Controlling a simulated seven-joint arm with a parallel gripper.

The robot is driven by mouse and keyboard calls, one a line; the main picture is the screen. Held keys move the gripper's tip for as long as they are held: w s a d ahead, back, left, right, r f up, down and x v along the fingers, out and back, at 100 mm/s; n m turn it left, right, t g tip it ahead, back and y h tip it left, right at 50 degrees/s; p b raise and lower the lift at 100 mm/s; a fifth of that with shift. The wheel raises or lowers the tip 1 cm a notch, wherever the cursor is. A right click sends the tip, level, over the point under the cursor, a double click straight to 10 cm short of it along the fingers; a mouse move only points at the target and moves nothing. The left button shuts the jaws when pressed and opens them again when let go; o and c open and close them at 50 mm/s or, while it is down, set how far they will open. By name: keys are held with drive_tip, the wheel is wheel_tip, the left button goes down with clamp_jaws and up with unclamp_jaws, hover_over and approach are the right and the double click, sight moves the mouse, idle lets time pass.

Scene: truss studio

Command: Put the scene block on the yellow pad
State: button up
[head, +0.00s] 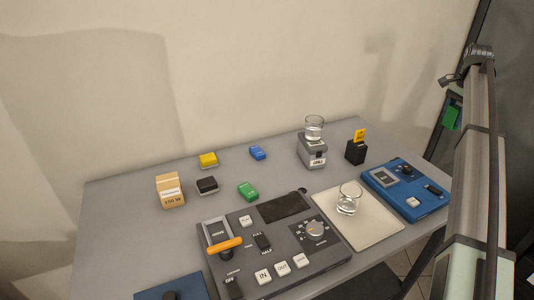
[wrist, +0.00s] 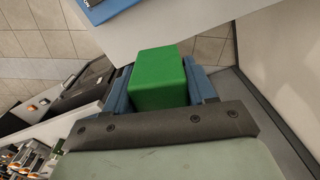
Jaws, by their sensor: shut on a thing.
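A plain green block (wrist: 160,78) sits between the two blue fingers of my gripper (wrist: 159,84) in the wrist view, and they are shut on it. In the head view the held green block (head: 451,117) is at the upper right, raised beyond the table's right end, partly hidden by my arm. A small yellow piece (head: 208,159) lies at the back left of the table, far from my gripper. It looks thick, and nothing is on it. No word naming a scene block is legible on the held block.
Black (head: 207,186), blue (head: 257,153) and green (head: 247,191) pieces lie near the yellow one. A cardboard box (head: 170,191), control panel (head: 270,246), glass on a pale board (head: 348,199), grey device with a glass (head: 312,152), black holder (head: 355,152) and blue device (head: 406,190) occupy the table (head: 128,212).

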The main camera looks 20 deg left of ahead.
sight(454, 107)
drive_tip(key=r, duration=0.2)
drive_tip(key=a+r, duration=0.1)
drive_tip(key=r, duration=0.1)
drive_tip(key=shift+w+r, duration=0.1)
drive_tip(key=s+a+n, duration=0.1)
drive_tip(key=s+a, duration=0.1)
drive_tip(key=a, duration=2.2)
drive_tip(key=s+a+n, duration=0.1)
drive_tip(key=s+a, duration=0.1)
drive_tip(key=a, duration=2.2)
drive_tip(key=s+a, duration=0.7)
drive_tip(key=a, duration=0.4)
drive_tip(key=s+a, duration=0.6)
drive_tip(key=a, duration=0.6)
drive_tip(key=s+a, duration=0.7)
drive_tip(key=a, duration=0.4)
drive_tip(key=shift+n, duration=0.4)
drive_tip(key=shift+s+a+f, duration=0.1)
drive_tip(key=shift+f, duration=5.2)
drive_tip(key=shift+s+a+f, duration=0.1)
drive_tip(key=shift+f, duration=5.2)
drive_tip(key=shift+f, duration=0.1)
